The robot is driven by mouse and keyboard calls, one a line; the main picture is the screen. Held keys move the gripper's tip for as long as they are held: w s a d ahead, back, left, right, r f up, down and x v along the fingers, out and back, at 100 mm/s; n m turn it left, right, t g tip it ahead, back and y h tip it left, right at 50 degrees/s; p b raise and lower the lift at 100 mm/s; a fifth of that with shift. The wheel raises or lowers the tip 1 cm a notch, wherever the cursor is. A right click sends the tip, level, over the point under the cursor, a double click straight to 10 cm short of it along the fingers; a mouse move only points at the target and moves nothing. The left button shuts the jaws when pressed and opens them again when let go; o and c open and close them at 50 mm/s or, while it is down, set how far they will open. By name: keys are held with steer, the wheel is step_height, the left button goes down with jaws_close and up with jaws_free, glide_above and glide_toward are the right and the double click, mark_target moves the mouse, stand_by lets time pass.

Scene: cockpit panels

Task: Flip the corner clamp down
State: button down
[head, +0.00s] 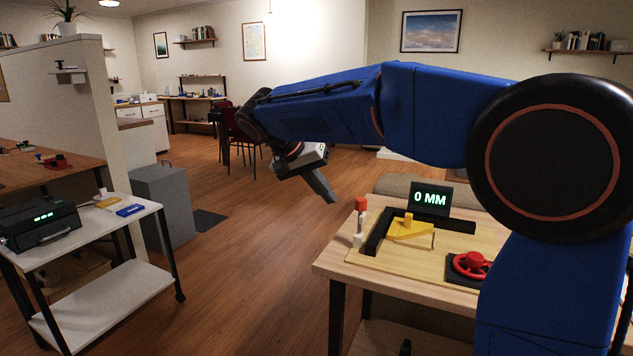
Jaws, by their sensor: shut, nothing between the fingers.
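A small upright clamp (360,224) with an orange-red tip and a pale lower part stands at the left edge of the wooden board (385,262); I take it to be the corner clamp. Beside it, a black L-shaped fence (377,236) frames a yellow piece (410,232) with a raised knob. My gripper (329,196) is shut and empty. It hangs in the air to the left of the clamp and apart from it, pointing down and to the right. Fine detail of the clamp is too small to tell.
A black display (430,199) reading "0 MM" stands behind the fence. A red handwheel (472,265) sits at the board's right. My arm crosses above the workbench (335,267). A white cart (85,248) with a black device (38,224) stands left; open floor (235,285) lies between.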

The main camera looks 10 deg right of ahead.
mark_target(360, 215)
steer(key=shift+s+d+f, duration=0.1)
steer(key=shift+s+d, duration=0.15)
steer(key=shift+d, duration=0.45)
steer(key=shift+s+d+f, duration=0.1)
steer(key=shift+s+d, duration=0.1)
steer(key=shift+d, duration=0.45)
steer(key=shift+s+d, duration=0.25)
steer(key=shift+d, duration=0.45)
